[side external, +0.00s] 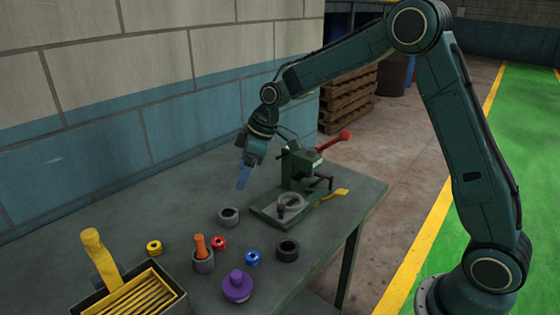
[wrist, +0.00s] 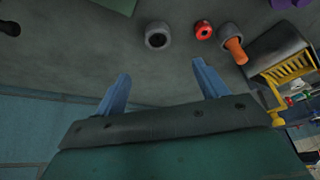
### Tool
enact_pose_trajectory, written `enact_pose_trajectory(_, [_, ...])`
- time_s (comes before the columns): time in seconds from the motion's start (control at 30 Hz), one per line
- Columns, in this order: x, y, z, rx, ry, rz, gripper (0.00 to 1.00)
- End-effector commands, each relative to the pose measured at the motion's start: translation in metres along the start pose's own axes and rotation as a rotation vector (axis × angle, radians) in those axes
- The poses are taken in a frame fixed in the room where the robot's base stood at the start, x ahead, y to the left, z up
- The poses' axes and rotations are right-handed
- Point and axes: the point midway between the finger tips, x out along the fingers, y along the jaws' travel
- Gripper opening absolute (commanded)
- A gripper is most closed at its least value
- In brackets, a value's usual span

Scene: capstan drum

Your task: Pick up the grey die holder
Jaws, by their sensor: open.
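A grey ring-shaped holder (side external: 221,219) lies on the table to the left of the green press, its opening facing up. In the wrist view the grey holder (wrist: 149,41) is beyond the fingertips, between them in the picture. A second grey cup (side external: 203,266) stands nearer the side camera with an orange-handled piece in it. A darker, nearly black ring (side external: 288,257) lies to its right. My gripper (side external: 243,178) hangs above the table behind the first grey holder, clear of it. Its two blue fingers (wrist: 160,75) are spread and empty.
A green press (side external: 298,168) with a red-knobbed lever stands right of my gripper. Small red (side external: 218,243), blue (side external: 252,258) and yellow (side external: 154,247) rings and a purple piece (side external: 237,287) lie around the holders. A box with yellow rods (side external: 140,300) is at front left. The table's back left is clear.

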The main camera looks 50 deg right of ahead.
Motion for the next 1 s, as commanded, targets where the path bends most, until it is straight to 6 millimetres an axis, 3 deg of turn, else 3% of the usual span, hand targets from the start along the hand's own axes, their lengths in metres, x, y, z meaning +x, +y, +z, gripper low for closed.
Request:
enact_pose_trajectory(0.6, [0.075,0.000,0.001,0.000,-0.002,-0.001,0.72])
enact_pose_trajectory(1.0, [0.085,0.000,0.001,0.000,-0.001,0.000,0.72])
